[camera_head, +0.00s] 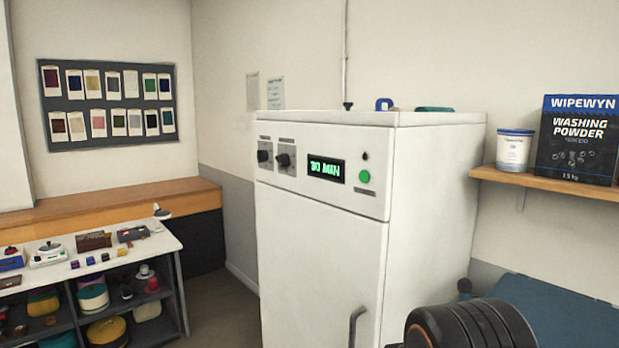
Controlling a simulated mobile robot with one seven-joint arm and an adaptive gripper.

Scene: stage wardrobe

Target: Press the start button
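A tall white machine (320,235) stands in the middle of the view, its door closed. On its upper front panel is a round green button (364,177), which I take as the start button. Left of the button, a dark display (326,170) reads "30 MIN" in green. Two black knobs (284,160) sit further left on the panel. A small dark round spot is above the button. A black rounded part of my arm shows at the bottom right, in front of the machine's lower right side. My gripper's fingers are not visible.
A wooden shelf (545,183) at right holds a white tub (514,150) and a washing powder box (577,139). A door handle (355,327) sticks out low on the machine. A white table (155,244) with small items stands at left. Floor (222,304) between is clear.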

